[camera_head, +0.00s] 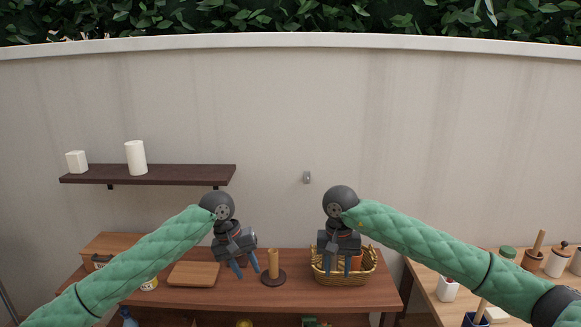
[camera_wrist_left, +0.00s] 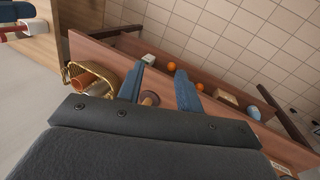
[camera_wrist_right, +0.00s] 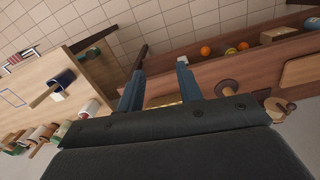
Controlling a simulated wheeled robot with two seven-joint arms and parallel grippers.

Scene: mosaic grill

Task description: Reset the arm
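My left gripper (camera_head: 243,268) hangs over the wooden table (camera_head: 220,297), just left of a wooden paper-towel stand (camera_head: 273,264). Its two blue fingers are apart with nothing between them, and they also show apart in the left wrist view (camera_wrist_left: 158,85). My right gripper (camera_head: 339,267) hangs in front of a wicker basket (camera_head: 370,268) holding an orange-brown pot. Its blue fingers are apart in the right wrist view (camera_wrist_right: 158,92) and look empty. Both arms, in green quilted sleeves, reach inward from the sides and bend down at the wrists.
A cutting board (camera_head: 193,274) and a wooden box (camera_head: 107,247) lie on the table's left part. A dark wall shelf (camera_head: 150,175) holds two white items. A second table (camera_head: 428,292) at right carries several cups and jars.

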